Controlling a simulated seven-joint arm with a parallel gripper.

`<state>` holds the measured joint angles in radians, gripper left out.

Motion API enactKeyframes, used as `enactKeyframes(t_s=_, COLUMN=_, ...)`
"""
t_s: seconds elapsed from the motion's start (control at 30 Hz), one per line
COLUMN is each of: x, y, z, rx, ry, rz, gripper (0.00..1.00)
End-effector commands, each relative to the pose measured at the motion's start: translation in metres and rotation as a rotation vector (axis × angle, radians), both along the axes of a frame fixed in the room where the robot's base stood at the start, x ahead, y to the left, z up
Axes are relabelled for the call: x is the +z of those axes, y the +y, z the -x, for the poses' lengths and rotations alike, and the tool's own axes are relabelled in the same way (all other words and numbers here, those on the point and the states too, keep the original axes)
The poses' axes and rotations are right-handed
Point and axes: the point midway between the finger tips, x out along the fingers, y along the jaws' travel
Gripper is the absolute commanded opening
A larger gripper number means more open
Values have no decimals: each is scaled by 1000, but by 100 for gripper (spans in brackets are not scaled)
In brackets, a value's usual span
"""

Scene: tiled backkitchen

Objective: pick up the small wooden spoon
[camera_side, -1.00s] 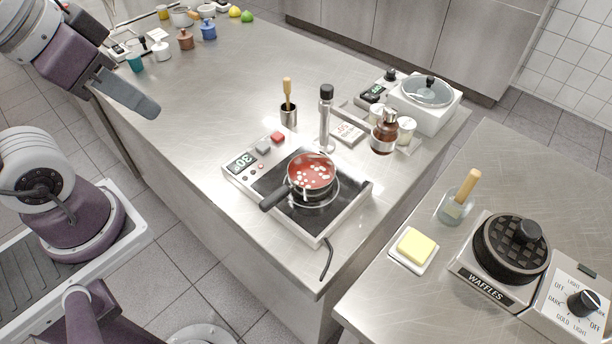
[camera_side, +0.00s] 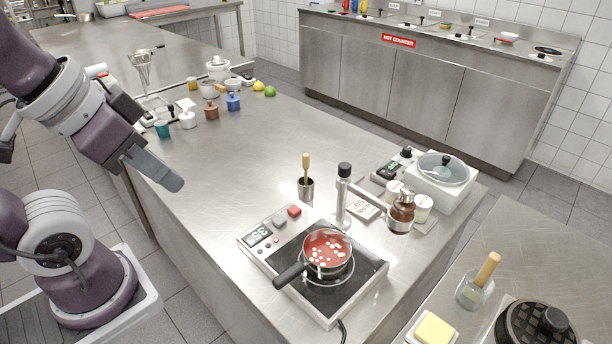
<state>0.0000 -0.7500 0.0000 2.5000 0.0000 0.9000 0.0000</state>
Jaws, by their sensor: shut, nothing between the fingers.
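A wooden handle (camera_side: 306,166) stands upright in a small steel cup (camera_side: 306,188) on the middle counter, behind the hot plate. Its lower end is hidden in the cup, so I cannot tell whether it is the small wooden spoon. My gripper (camera_side: 174,182) is at the left, seen from the side, shut and empty. It appears raised near the counter's left edge, well left of the cup. A second wooden handle (camera_side: 488,268) leans in a glass jar (camera_side: 474,292) on the right counter.
A red-filled pan (camera_side: 327,251) sits on the hot plate (camera_side: 352,291). Several small pots, including a blue one (camera_side: 233,103), stand at the back left. Counter between them is clear.

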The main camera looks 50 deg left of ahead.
Motion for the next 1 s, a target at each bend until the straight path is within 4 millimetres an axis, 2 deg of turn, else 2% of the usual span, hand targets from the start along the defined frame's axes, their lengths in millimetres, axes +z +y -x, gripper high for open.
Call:
enactKeyframes(t_s=0.27, x=0, y=0, z=0, rx=0, ry=0, rz=0, gripper=0)
enactKeyframes(t_s=0.47, x=0, y=0, z=0, rx=0, ry=0, rz=0, gripper=37)
enactKeyframes(t_s=0.5, x=0, y=0, z=0, rx=0, ry=0, rz=0, gripper=40)
enactKeyframes(t_s=0.77, x=0, y=0, z=-1, rx=-4, ry=1, rz=-2, gripper=40)
enactKeyframes(t_s=0.87, x=10, y=2, z=-19, rx=-99, ry=35, rz=-60, gripper=40)
enactKeyframes(t_s=0.97, x=25, y=6, z=-68, rx=-366, ry=122, rz=-194, gripper=40)
enactKeyframes(t_s=1.0, x=28, y=9, z=-94, rx=-506, ry=162, rz=-250, gripper=40)
